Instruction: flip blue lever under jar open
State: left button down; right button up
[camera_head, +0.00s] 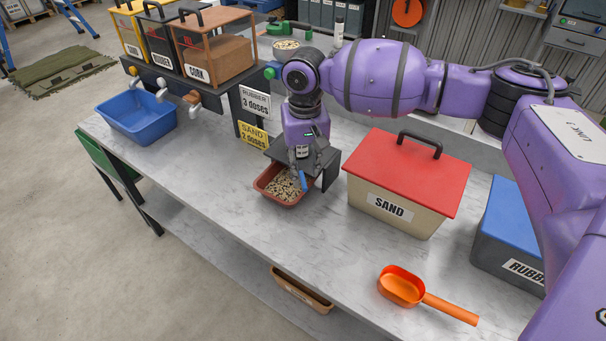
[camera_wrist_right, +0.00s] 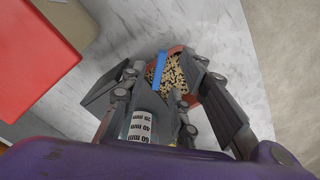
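My right gripper (camera_head: 303,176) points down over a small reddish tray (camera_head: 268,193) holding speckled granules. A blue lever-like piece (camera_head: 303,182) shows by its fingertips; in the right wrist view the blue piece (camera_wrist_right: 159,67) lies between the fingers (camera_wrist_right: 163,75). These fingers stand apart, with granules visible between them; whether they touch the blue piece I cannot tell. A jar with a green rim and speckled contents (camera_head: 286,46) stands behind the wrist; what is under it is mostly hidden by my gripper. My left gripper is out of view.
A red-lidded SAND box (camera_head: 405,190) stands close right of the gripper. A blue-lidded RUBBER box (camera_head: 508,240) and orange scoop (camera_head: 405,287) lie farther right. Left are a blue bin (camera_head: 137,117) and hoppers with taps.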

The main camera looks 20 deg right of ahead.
aim_at(304, 182)
jog(key=f, duration=0.3)
jog(key=shift+w, duration=0.25)
jog(key=shift+f, duration=0.55)
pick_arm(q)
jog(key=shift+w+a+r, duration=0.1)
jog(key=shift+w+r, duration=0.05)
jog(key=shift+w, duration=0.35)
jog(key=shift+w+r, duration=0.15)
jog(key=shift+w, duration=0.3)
pick_arm(e)
grip_shut()
